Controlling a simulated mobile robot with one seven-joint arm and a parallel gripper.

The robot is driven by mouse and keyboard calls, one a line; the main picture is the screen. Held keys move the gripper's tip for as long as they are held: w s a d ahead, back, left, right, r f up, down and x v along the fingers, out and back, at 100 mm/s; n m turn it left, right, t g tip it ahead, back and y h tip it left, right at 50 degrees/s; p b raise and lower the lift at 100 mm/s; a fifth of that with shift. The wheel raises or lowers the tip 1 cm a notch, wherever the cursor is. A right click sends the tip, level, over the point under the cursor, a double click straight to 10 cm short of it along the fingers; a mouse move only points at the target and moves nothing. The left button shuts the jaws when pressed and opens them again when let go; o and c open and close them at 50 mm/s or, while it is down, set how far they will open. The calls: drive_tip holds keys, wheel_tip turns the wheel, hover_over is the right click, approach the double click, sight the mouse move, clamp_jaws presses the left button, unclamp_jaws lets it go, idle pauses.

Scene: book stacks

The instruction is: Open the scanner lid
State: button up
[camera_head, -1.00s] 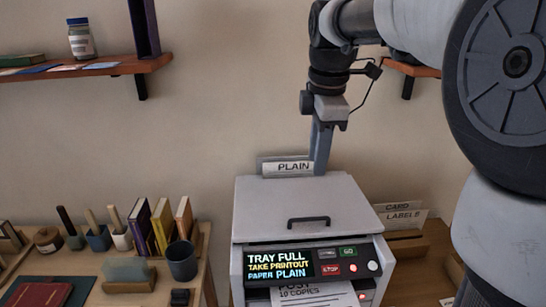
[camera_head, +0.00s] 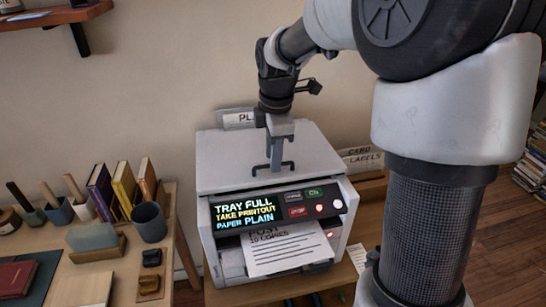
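The scanner (camera_head: 330,215) is a pale grey copier on a wooden stand, with its grey lid (camera_head: 220,160) lying flat and closed on top. A dark bar handle (camera_head: 290,168) sits near the lid's front edge. My gripper (camera_head: 275,167) points down at the handle, its grey finger overlapping the middle of the bar in the head view. I cannot tell whether it touches the handle. Only one finger outline shows, so its opening is hidden. The front panel (camera_head: 248,212) reads "TRAY FULL, TAKE PRINTOUT, PAPER PLAIN". A printed sheet (camera_head: 285,250) sticks out below it.
A wooden desk at left holds several upright books (camera_head: 125,188), a dark cup (camera_head: 149,222), a card holder (camera_head: 95,240) and a red book (camera_head: 15,278). A "PLAIN" sign (camera_head: 238,118) stands behind the scanner. A "CARD LABELS" tray (camera_head: 360,160) is at its right.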

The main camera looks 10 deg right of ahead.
drive_tip(key=shift+f, duration=0.2)
drive_tip(key=shift+c, duration=0.3)
clamp_jaws()
drive_tip(key=shift+w+r+p, duration=0.15)
drive_tip(key=shift+r+p, duration=0.2)
drive_tip(key=shift+r, duration=0.05)
